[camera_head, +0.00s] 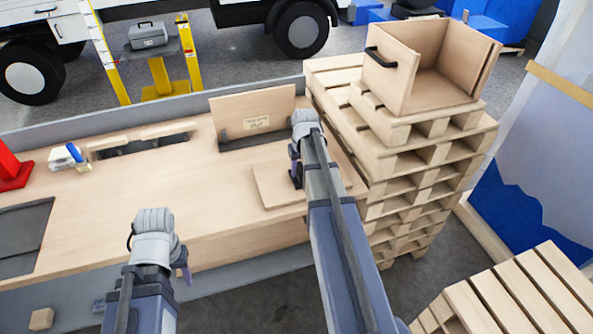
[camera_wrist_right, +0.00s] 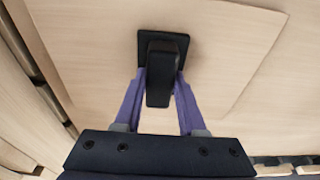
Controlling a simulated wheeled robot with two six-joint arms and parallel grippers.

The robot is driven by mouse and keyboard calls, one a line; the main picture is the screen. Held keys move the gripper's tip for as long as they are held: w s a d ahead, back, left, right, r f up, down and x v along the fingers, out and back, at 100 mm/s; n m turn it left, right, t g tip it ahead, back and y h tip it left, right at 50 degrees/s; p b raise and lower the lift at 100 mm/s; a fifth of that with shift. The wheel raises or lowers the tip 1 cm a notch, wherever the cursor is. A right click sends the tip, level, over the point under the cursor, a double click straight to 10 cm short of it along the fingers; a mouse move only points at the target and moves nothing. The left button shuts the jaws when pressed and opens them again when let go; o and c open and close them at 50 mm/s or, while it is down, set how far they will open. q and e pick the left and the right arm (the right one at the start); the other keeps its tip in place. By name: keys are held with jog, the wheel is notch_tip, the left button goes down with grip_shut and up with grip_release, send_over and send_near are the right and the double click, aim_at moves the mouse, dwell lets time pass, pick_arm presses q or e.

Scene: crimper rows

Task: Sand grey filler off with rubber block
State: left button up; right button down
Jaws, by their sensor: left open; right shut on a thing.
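A black block with a square pad and an upright grip (camera_wrist_right: 162,70) is held between the purple fingers of my right gripper (camera_wrist_right: 160,85). The pad is over a pale wooden board (camera_wrist_right: 225,75), seemingly resting on it. In the head view the board (camera_head: 268,198) lies on the workbench and my right gripper (camera_head: 295,168) is at its middle, largely hidden by my arm. I cannot make out any grey filler on the board. My left gripper (camera_head: 182,268) hangs near the bench's front edge, open and empty, apart from the board.
The workbench (camera_head: 110,235) has clear room left of the board. An upright labelled panel (camera_head: 225,105) stands behind it. Stacked pallets (camera_head: 400,180) with an open wooden box (camera_head: 440,92) stand close on the right. A red object (camera_head: 12,170) and a dark mat (camera_head: 22,240) are at far left.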

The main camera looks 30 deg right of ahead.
jog(key=shift+d, duration=0.1)
jog(key=shift+s+d, duration=0.2)
jog(key=shift+d, duration=0.7)
jog(key=shift+s+d, duration=0.2)
jog(key=shift+d, duration=0.7)
jog(key=shift+f, duration=0.1)
jog(key=shift+a, duration=0.1)
jog(key=shift+a, duration=0.1)
jog(key=shift+a, duration=0.2)
jog(key=shift+w+a, duration=0.2)
jog(key=shift+a, duration=0.65)
jog(key=shift+w+a, duration=0.2)
jog(key=shift+a, duration=0.6)
jog(key=shift+a, duration=0.1)
